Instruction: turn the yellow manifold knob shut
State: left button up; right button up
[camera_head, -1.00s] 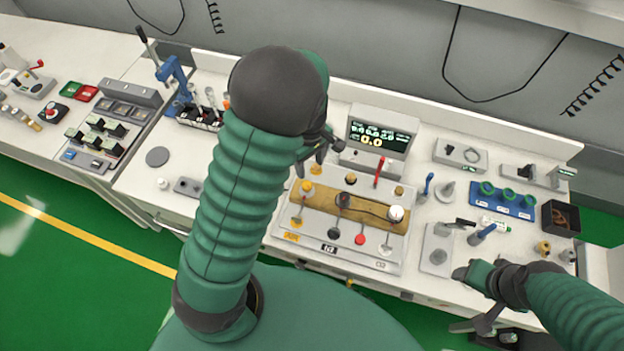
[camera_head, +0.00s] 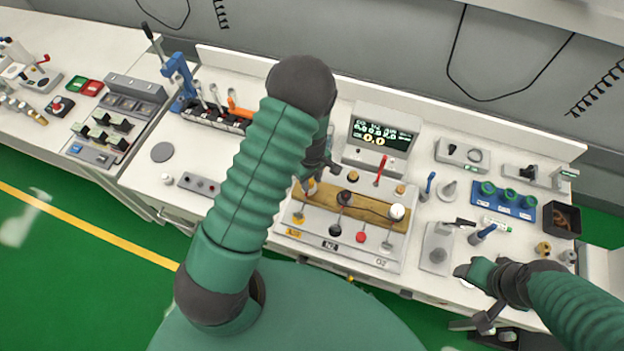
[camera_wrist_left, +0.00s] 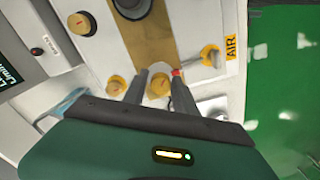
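A yellow knob (camera_head: 309,187) sits at the strip's left end. My left gripper (camera_head: 312,181) is over it, partly hidden by my forearm. In the left wrist view, the yellow knob (camera_wrist_left: 159,85) is between the two fingers of my left gripper (camera_wrist_left: 160,82), which are apart; contact cannot be made out.
A lit display (camera_head: 381,134) stands behind the panel. A blue rack (camera_head: 503,201) and a dark bin (camera_head: 561,218) are to the right.

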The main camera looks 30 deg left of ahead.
pick_arm(q)
jog(key=shift+a, duration=0.35)
jog(key=c, duration=0.4)
jog(key=shift+a, duration=0.25)
grip_shut()
pick_arm(e)
jog(key=shift+s+a+r, duration=0.1)
jog(key=shift+a, duration=0.4)
pick_arm(q)
jog(key=shift+w+d, duration=0.1)
jog(key=shift+d, duration=0.05)
pick_arm(e)
jog(key=shift+d, duration=0.2)
